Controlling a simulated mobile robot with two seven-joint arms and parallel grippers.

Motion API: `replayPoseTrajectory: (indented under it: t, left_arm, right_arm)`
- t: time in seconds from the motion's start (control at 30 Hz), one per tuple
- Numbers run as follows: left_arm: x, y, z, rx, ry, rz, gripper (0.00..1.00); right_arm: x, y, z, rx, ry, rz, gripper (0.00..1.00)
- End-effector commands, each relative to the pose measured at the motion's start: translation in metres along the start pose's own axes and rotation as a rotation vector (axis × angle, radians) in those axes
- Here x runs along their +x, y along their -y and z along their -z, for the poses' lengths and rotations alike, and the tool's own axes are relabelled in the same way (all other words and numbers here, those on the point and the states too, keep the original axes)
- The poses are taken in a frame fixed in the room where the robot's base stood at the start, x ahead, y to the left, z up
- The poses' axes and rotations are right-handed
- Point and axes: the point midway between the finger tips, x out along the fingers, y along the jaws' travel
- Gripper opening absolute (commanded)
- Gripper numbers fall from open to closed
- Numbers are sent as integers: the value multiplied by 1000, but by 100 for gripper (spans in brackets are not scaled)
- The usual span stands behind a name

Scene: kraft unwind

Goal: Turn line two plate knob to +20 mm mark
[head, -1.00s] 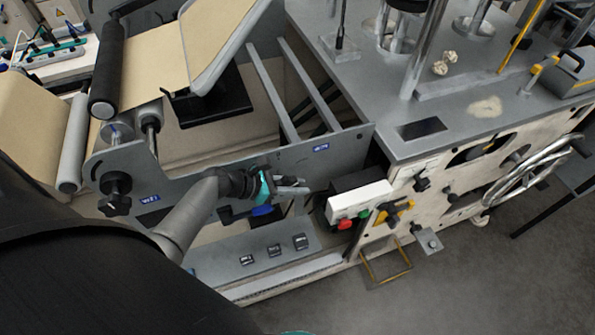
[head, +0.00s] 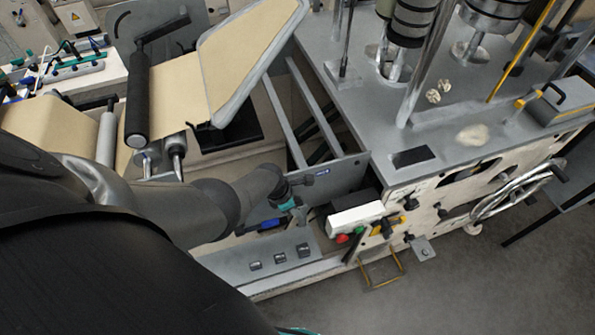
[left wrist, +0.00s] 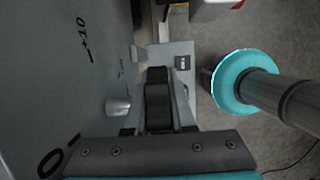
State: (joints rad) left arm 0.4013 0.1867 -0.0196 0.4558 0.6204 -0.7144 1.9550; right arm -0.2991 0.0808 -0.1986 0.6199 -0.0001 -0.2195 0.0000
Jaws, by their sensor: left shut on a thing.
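My left gripper (head: 297,205) is at the side plate of the unwind, beside its lower edge. It shows as a small dark and teal end of my arm. In the left wrist view, the gripper (left wrist: 158,122) is shut on a dark block, the plate knob (left wrist: 158,95), which fills the space between the fingers. The grey plate (left wrist: 60,75) beside it carries printed marks; "0" and "+10" can be read, and a smaller mark is too small to read. How the knob stands against the marks cannot be told. My right gripper is out of view.
A white box with red and green buttons (head: 356,217) is close to the right of my left gripper. Below is a ledge with several small dark switches (head: 279,257). The handwheel (head: 515,187) is far right. Open floor (head: 450,265) lies in front.

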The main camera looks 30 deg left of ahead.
Motion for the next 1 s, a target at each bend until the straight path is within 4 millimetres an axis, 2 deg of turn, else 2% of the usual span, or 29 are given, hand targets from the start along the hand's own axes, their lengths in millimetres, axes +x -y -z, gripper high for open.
replayPoseTrajectory:
  t: [0.1, 0.27, 0.6, 1.0]
  left_arm:
    - [1, 2, 0, 2, -101, 5, 0]
    - [3, 2, 6, 5, -250, 6, 0]
    - [2, 2, 17, 4, -542, 4, 0]
    - [-4, 2, 23, 3, -727, 3, 0]
  right_arm:
    - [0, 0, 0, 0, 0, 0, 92]
    - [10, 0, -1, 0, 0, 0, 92]
    - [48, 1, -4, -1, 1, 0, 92]
    - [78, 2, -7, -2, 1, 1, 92]
